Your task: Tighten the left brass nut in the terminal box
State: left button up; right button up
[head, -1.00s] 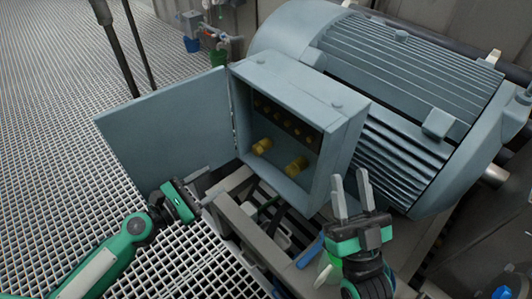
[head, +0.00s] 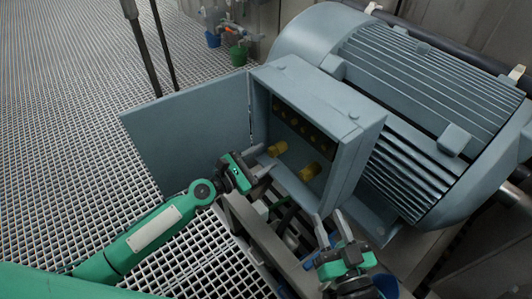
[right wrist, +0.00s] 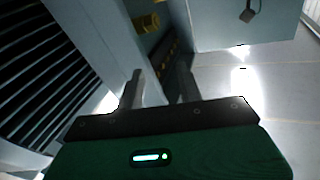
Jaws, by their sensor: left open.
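The left brass nut (head: 277,148) sticks out low inside the grey-blue terminal box (head: 357,135), whose door (head: 190,135) is swung open to the left. A second brass nut (head: 310,171) sits to its right. My left gripper (head: 264,159) is open, its fingertips just left of and below the left nut; I cannot tell whether they touch it. My right gripper (head: 331,220) is open and empty, below the right side of the box. The right wrist view shows its two fingers apart (right wrist: 160,75) and a brass nut (right wrist: 147,22) beyond them.
A row of small brass terminals (head: 300,125) lies at the back of the box. The large finned motor (head: 420,100) fills the right behind it. A metal frame (head: 262,245) runs below. Open grating floor (head: 70,120) lies left.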

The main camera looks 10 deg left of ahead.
pick_arm(q)
jog(key=shift+x, duration=0.85)
pick_arm(e)
jog(key=shift+s+a+f+g, duration=0.15)
jog(key=shift+s+f+g, duration=0.1)
jog(key=shift+f+g, duration=0.3)
pick_arm(q)
jog(key=shift+c, duration=0.2)
jog(key=c, duration=1)
jog(key=shift+o, duration=0.2)
